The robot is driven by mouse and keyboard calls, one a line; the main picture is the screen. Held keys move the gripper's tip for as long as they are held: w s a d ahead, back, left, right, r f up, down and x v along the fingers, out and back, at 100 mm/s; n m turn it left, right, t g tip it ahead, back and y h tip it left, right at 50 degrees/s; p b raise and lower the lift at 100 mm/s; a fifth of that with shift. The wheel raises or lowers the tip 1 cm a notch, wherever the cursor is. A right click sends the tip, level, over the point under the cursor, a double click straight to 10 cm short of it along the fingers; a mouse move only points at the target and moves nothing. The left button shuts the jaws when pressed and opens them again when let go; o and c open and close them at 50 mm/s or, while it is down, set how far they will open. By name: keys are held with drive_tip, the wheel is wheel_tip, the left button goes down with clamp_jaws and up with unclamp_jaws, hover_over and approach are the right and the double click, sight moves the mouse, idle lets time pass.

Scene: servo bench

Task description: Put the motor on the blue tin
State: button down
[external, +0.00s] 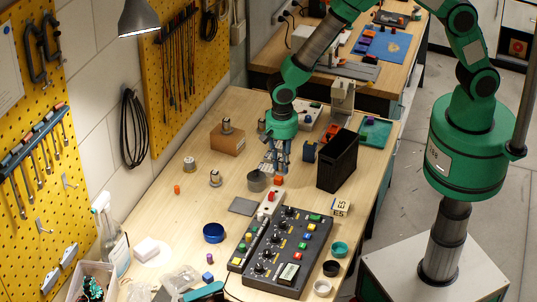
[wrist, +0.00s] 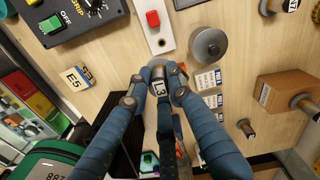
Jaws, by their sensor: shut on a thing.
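My gripper (external: 276,168) is shut on a small cylinder labelled L3, which looks like the motor (wrist: 158,86). In the wrist view its light metal end and dark body show between the fingers (wrist: 161,88). In the external view the fingers point down over the bench beside a grey round part, and the held part is hard to make out. Whether it touches the bench I cannot tell. The blue tin (external: 213,233) is a round, dark blue open dish. It stands on the bench to the lower left of my gripper, left of the control box. The wrist view does not show it.
The grey round part (external: 256,181) and a dark flat plate (external: 243,206) lie left of my gripper. A control box (external: 287,250) stands in front, a tall black bin (external: 338,160) at right. Metal posts (external: 215,178) stand to the left. Bare wood surrounds much of the tin.

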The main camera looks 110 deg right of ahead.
drive_tip(key=shift+n, duration=0.3)
drive_tip(key=w+a, duration=0.3)
drive_tip(key=w, duration=0.1)
drive_tip(key=w+a, duration=0.4)
drive_tip(key=w+a+f, duration=0.1)
drive_tip(key=w+a, duration=0.2)
drive_tip(key=w, duration=0.1)
drive_tip(key=shift+a+f+b, duration=0.1)
drive_tip(key=shift+a+b, duration=0.3)
drive_tip(key=shift+w, duration=0.2)
drive_tip(key=p, duration=0.2)
hover_over(214, 230)
drive_tip(key=shift+w+d+f, duration=0.1)
drive_tip(key=shift+f, duration=0.65)
drive_tip(key=shift+f+p, duration=0.4)
drive_tip(key=shift+f, duration=1.35)
drive_tip(key=shift+f, duration=0.15)
drive_tip(key=c, duration=1.6)
unclamp_jaws()
drive_tip(key=shift+o, duration=0.2)
